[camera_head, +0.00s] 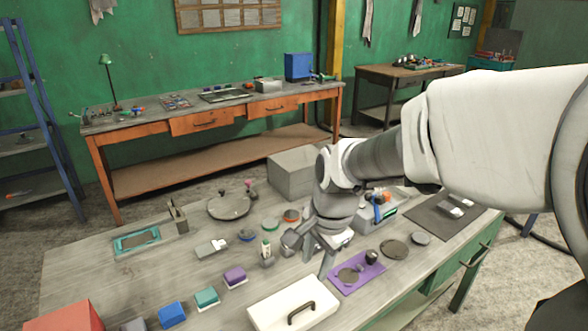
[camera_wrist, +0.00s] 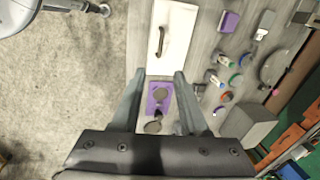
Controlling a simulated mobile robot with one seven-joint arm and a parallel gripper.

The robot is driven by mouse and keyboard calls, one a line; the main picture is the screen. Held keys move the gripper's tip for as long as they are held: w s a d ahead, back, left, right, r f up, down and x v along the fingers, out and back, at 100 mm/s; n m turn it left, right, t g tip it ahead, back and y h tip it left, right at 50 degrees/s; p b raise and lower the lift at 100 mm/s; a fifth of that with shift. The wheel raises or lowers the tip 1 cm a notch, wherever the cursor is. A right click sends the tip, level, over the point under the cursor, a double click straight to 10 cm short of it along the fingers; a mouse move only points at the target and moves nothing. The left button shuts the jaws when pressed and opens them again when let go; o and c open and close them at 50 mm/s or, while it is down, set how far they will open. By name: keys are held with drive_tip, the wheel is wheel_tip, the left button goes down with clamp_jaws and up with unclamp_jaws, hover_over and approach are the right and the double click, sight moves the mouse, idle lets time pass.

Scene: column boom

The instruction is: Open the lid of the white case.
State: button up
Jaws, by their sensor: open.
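The white case (camera_head: 266,315) lies at the front edge of the near workbench, with a dark handle (camera_head: 301,313) on top. Its lid looks shut. In the wrist view the case (camera_wrist: 182,28) is at the top, beyond my fingertips, with its handle (camera_wrist: 161,42) showing. My gripper (camera_head: 308,264) points down over the bench, behind the case in the head view and apart from it. In the wrist view its two fingers (camera_wrist: 160,74) are spread with nothing held. The purple mat shows between them, below.
The purple mat (camera_head: 340,287) with dark round items lies right of the case. Purple (camera_head: 235,275), teal (camera_head: 207,297) and blue (camera_head: 172,314) blocks stand left of it. A red box (camera_head: 65,312) is at the front left. A grey box (camera_head: 293,172) stands behind.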

sight(299, 309)
drive_tip(key=shift+m, duration=0.3)
drive_tip(key=b+x, duration=0.2)
drive_tip(key=x, duration=1.6)
drive_tip(key=shift+a+f+b, duration=0.1)
drive_tip(key=shift+a+b, duration=0.1)
drive_tip(key=shift+b, duration=0.1)
clamp_jaws()
idle(0.4)
